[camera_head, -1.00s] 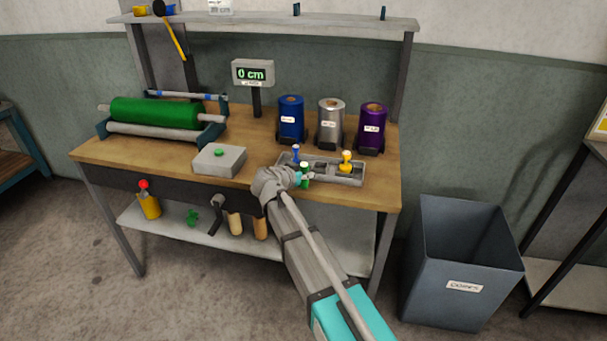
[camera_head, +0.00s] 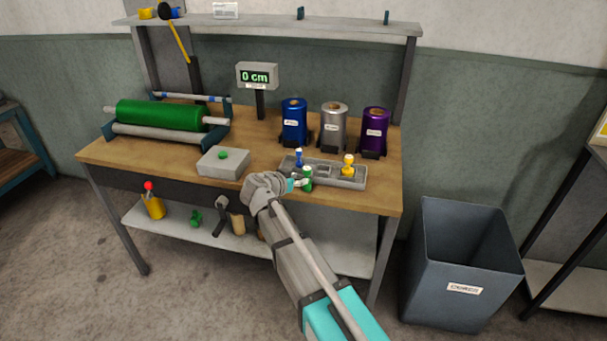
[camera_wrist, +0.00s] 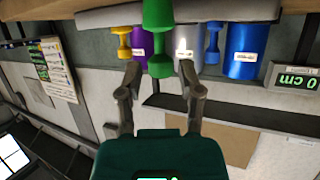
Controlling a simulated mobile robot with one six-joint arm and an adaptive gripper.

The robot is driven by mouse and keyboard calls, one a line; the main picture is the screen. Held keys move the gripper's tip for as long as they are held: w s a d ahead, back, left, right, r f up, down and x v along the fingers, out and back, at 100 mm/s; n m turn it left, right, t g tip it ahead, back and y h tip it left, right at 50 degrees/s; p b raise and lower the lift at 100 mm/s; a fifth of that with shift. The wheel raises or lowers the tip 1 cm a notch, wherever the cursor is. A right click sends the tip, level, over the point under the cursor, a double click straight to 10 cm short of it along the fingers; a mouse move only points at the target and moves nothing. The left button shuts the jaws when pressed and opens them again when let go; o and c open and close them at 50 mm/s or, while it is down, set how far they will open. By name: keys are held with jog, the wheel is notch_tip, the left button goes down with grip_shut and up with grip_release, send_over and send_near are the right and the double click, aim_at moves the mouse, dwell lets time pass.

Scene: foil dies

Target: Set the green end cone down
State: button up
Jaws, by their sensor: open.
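The green end cone (camera_head: 308,178) stands at the near edge of the grey tray (camera_head: 352,184) on the bench. In the wrist view, which is upside down, the green cone (camera_wrist: 158,42) is at the top middle with its wide end against the tray (camera_wrist: 100,17). My gripper (camera_head: 296,185) is just left of the cone in the head view. In the wrist view my gripper (camera_wrist: 160,69) is open, with one finger on each side of the cone's knob end and small gaps visible. The cone's contact with the tray floor is hidden.
A blue cone (camera_head: 299,158) and a yellow cone (camera_head: 348,166) stand in the same tray. Blue (camera_head: 293,120), silver (camera_head: 333,126) and purple (camera_head: 375,131) rolls stand behind it. A grey box with a green button (camera_head: 223,161) is to the left. A bin (camera_head: 460,255) stands right.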

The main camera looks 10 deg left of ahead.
jog(key=p+v, duration=0.2)
jog(key=v, duration=0.4)
jog(key=shift+s, duration=0.25)
jog(key=shift+r, duration=0.1)
dwell(0.5)
jog(key=s+d+f+n+g, duration=0.1)
jog(key=d+f+g, duration=0.25)
jog(key=d, duration=0.75)
jog(key=s+d+f+g, duration=0.1)
jog(key=d+f+g, duration=0.25)
jog(key=d, duration=0.75)
jog(key=s+d+f+n+g+y, duration=0.2)
jog(key=s+d, duration=0.4)
jog(key=d, duration=0.2)
jog(key=s+d+f+n+g+y, duration=0.2)
jog(key=s+d+g+y, duration=0.1)
jog(key=s+d, duration=0.3)
jog(key=shift+d+f+y, duration=0.25)
jog(key=shift+d+y, duration=0.05)
jog(key=shift+d, duration=0.7)
